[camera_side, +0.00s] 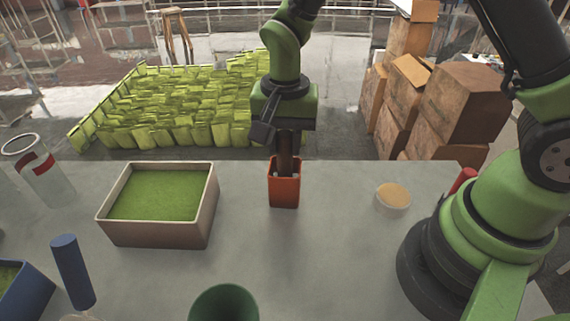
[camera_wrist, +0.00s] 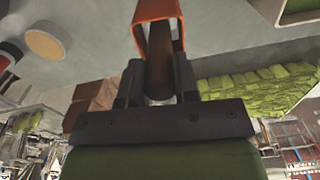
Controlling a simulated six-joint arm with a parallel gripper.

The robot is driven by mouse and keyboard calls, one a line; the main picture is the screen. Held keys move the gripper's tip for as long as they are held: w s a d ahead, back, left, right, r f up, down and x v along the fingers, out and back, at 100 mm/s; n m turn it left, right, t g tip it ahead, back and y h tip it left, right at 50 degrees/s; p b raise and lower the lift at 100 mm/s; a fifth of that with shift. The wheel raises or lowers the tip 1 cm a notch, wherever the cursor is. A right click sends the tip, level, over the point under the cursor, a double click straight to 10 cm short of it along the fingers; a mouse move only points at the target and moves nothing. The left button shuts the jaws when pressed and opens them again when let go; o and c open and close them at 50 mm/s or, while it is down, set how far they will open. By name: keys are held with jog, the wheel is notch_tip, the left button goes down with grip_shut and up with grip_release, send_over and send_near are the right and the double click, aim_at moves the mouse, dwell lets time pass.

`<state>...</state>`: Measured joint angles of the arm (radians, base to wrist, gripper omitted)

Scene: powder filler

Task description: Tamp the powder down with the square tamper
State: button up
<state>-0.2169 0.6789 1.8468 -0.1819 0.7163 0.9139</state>
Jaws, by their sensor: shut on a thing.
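My gripper (camera_side: 284,134) is above an orange-red square container (camera_side: 285,188) near the far edge of the table. It is shut on a dark brown tamper (camera_side: 285,155), which is upright and reaches down into the container's open top. In the wrist view the gripper (camera_wrist: 158,85) holds the tamper (camera_wrist: 160,62), with the orange container (camera_wrist: 158,12) around its far end. The tamper's lower end and any powder inside the container are hidden by the container's walls.
A beige bin (camera_side: 160,235) of green powder stands left of the container. A dark green round vessel (camera_side: 224,303), a blue cylinder (camera_side: 72,270) and a blue bin (camera_side: 25,290) are at the front. A tan round lid (camera_side: 393,195) lies to the right. Table between is clear.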

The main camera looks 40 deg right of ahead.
jog(key=shift+f, duration=0.2)
dwell(0.3)
jog(key=shift+r, duration=2.55)
jog(key=shift+r, duration=2.8)
